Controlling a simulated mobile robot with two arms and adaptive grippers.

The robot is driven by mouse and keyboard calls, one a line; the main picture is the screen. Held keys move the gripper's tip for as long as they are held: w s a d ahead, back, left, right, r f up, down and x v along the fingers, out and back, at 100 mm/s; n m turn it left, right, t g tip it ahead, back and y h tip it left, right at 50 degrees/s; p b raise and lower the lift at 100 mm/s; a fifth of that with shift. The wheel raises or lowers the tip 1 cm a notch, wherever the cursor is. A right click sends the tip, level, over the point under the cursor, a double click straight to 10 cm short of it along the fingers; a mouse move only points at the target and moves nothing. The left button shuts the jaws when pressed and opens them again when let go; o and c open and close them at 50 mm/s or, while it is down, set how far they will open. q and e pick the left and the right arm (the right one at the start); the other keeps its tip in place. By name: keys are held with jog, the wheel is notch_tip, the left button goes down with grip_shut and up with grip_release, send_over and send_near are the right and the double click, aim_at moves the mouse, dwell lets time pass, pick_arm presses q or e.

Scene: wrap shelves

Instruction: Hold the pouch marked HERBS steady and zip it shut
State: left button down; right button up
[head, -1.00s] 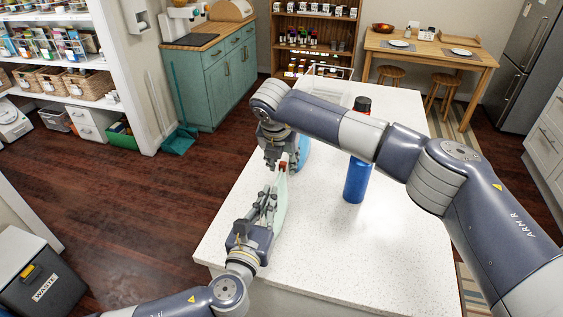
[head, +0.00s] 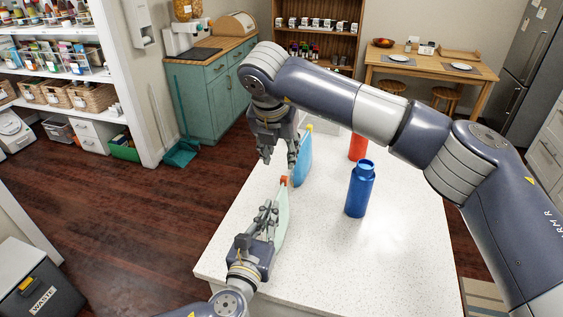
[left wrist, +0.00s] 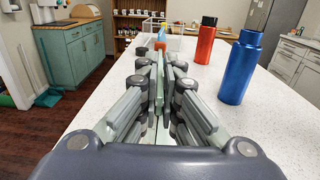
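A pale green pouch (head: 283,212) stands upright near the left edge of the white counter, seen nearly edge-on. No HERBS marking is readable. A red-orange zip slider (head: 285,181) sits at the top of its far end; it also shows in the left wrist view (left wrist: 160,42). My left gripper (head: 268,212) is shut on the pouch's near part; in the left wrist view the fingers (left wrist: 160,85) press together around its edge. My right gripper (head: 279,158) is open and empty, pointing down, above and slightly beyond the slider, apart from it.
A blue pouch (head: 303,160) with a yellow slider stands just beyond, close to my right gripper. A blue bottle (head: 360,190) and a red bottle (head: 357,147) stand to the right. The near right counter (head: 350,260) is clear.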

pick_arm(q)
jog(key=shift+f, duration=0.15)
pick_arm(e)
jog(key=shift+s+r, duration=0.2)
jog(key=shift+r, duration=0.15)
pick_arm(q)
jog(key=c, duration=1.7)
grip_release()
jog(key=shift+w, duration=0.1)
pick_arm(e)
jog(key=shift+w, duration=0.1)
